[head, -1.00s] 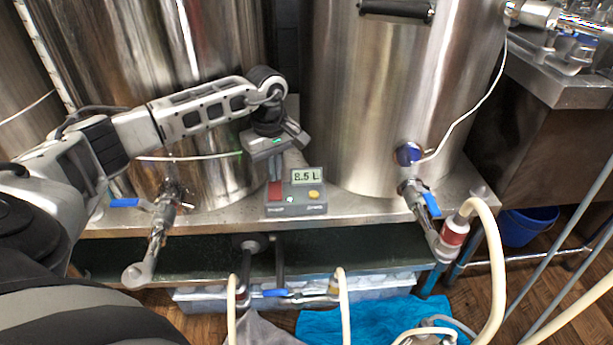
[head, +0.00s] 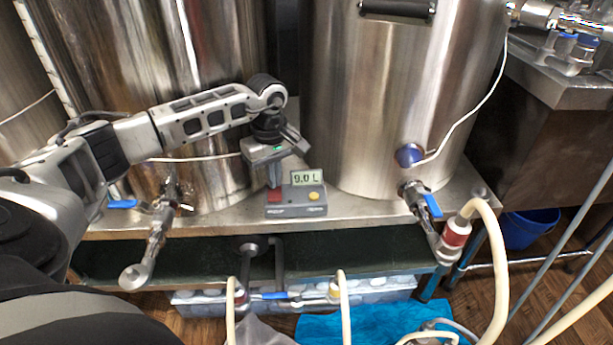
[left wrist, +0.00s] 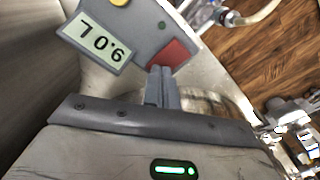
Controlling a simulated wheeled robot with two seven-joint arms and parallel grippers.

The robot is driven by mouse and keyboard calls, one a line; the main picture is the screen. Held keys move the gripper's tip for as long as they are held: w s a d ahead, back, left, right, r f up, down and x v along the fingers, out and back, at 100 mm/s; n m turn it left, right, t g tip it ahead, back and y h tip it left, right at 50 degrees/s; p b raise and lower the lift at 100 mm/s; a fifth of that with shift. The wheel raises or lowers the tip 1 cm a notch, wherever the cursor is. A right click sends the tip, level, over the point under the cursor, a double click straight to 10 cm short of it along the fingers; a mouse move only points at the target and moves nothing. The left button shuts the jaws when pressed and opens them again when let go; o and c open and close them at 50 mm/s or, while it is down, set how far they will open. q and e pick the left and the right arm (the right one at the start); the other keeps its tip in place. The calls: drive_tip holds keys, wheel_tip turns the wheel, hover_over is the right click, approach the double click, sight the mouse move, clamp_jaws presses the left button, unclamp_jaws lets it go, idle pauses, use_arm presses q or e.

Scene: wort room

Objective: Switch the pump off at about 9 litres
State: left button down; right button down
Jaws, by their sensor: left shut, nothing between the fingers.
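The grey pump control box (head: 302,209) sits on the metal bench between two steel kettles. The box has a red button (left wrist: 171,53), a yellow button (head: 314,195) and a small lamp (left wrist: 162,25), which looks dull green and unlit. My left gripper (head: 274,186) is shut and empty, pointing down. Its fingertips (left wrist: 160,71) are at the red button and appear to touch it, hiding part of it. My right gripper is not in view.
The left kettle (head: 150,60) and right kettle (head: 385,100) stand close behind the box. Blue-handled valves (head: 432,205) and a pale hose (head: 497,260) are at the bench front. A blue towel (head: 365,322) lies on the floor below.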

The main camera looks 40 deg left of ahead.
use_arm(q)
drive_tip(key=shift+r+p, duration=2)
drive_tip(key=shift+r, duration=0.7)
